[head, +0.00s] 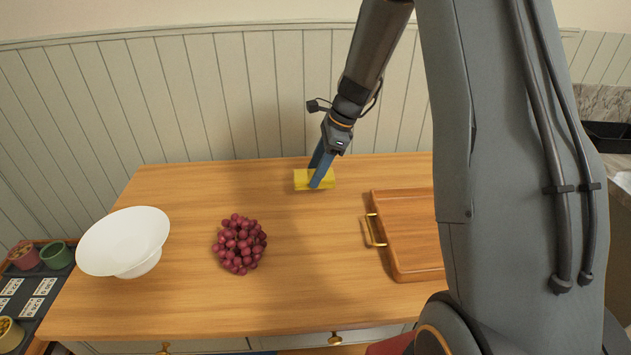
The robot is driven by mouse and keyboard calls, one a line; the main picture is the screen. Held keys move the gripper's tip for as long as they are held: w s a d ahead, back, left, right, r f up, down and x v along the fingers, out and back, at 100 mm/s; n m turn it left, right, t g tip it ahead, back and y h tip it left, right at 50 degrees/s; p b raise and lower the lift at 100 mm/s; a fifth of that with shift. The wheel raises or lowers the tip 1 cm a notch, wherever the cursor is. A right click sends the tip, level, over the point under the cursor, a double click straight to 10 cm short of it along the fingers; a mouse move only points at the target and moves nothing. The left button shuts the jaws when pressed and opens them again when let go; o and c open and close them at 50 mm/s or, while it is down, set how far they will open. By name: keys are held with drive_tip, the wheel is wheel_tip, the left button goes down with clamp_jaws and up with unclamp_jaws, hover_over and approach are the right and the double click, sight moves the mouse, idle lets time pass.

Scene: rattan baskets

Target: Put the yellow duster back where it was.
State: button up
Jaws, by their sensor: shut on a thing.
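The yellow duster (301,181) is a small yellow block near the back edge of the wooden table, left of the tray. My gripper (318,177) points down from above with its blue fingers shut on the duster. The fingers cover part of its middle. The duster is at or just above the tabletop; I cannot tell whether it touches.
A bunch of red grapes (241,244) lies on the table (190,310), with a white bowl (125,240) at the left. A wooden tray (408,232) with a brass handle is at the right, partly behind my arm. The back middle is clear around the duster.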

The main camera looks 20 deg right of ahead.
drive_tip(key=shift+f+p, duration=0.5)
drive_tip(key=shift+f, duration=1.75)
drive_tip(key=shift+f, duration=0.1)
drive_tip(key=o, duration=1)
drive_tip(key=b+v, duration=0.3)
drive_tip(key=v, duration=0.9)
drive_tip(key=shift+s+a, duration=0.15)
drive_tip(key=s+a+f+n+h, duration=0.1)
drive_tip(key=s+n, duration=0.5)
drive_tip(key=s, duration=0.2)
drive_tip(key=s+a+f+n+h, duration=0.1)
drive_tip(key=s+a+n+h, duration=0.1)
drive_tip(key=s+n, duration=0.5)
drive_tip(key=s+a+n+h, duration=0.1)
drive_tip(key=s+a+n, duration=0.1)
drive_tip(key=s+n, duration=0.5)
drive_tip(key=shift+s+f+h, duration=0.15)
drive_tip(key=shift+s+f, duration=0.05)
drive_tip(key=shift+s, duration=0.25)
drive_tip(key=shift+s+f+h, duration=0.15)
drive_tip(key=shift+s+f, duration=0.05)
drive_tip(key=shift+s, duration=0.3)
